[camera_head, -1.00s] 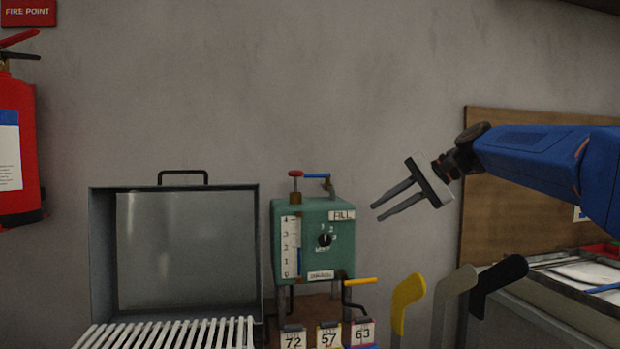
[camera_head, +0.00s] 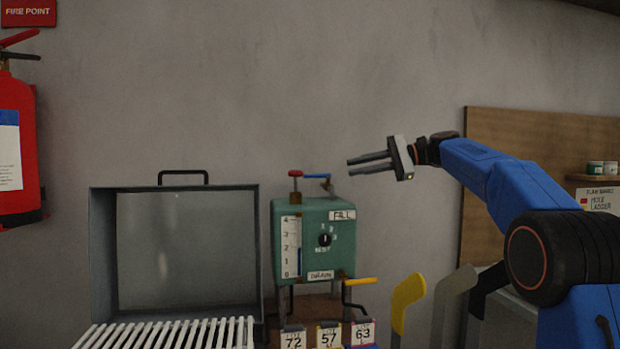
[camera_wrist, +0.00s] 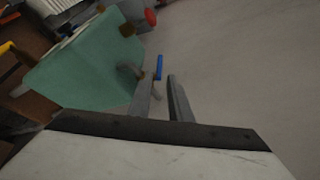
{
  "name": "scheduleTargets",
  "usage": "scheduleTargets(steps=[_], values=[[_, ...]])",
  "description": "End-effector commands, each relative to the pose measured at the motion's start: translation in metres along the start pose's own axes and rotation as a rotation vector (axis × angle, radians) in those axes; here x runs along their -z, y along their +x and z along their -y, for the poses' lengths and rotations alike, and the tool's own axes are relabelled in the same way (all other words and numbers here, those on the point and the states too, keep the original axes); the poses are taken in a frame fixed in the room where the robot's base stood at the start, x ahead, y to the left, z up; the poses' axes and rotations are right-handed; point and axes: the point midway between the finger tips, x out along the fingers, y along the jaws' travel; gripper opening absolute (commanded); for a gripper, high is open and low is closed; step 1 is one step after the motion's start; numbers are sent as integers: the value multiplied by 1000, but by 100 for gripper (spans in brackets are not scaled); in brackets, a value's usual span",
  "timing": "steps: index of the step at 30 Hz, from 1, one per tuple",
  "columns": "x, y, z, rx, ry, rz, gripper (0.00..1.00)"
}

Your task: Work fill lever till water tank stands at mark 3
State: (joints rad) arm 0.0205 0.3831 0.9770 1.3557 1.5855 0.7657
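The water tank (camera_head: 340,262) is a green box on legs by the wall. Its white gauge (camera_head: 291,247) is marked 0 to 4 and shows a blue column; its top seems near 2, too small to read exactly. The fill lever (camera_head: 316,176) is a blue handle on a brass valve on top, above the FILL label. My gripper (camera_head: 349,167) is open and empty, right of and slightly above the lever, pointing left. In the wrist view the blue lever (camera_wrist: 159,67) shows just beyond the fingertips (camera_wrist: 161,77), with no clear contact.
A red knob (camera_head: 295,173) stands on the tank's left top. A yellow drain lever (camera_head: 360,281) is below right. A grey open box (camera_head: 100,250) with a white rack stands left. Numbered tags (camera_head: 328,338) and a yellow form (camera_head: 405,300) are in front. The wall space above is clear.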

Motion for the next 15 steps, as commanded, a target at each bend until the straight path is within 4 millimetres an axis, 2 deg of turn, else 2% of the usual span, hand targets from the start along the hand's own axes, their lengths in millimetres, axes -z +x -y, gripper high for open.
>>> scheduleTargets(steps=[15], values=[[-1,93,-1,-2,-1,2,18]])
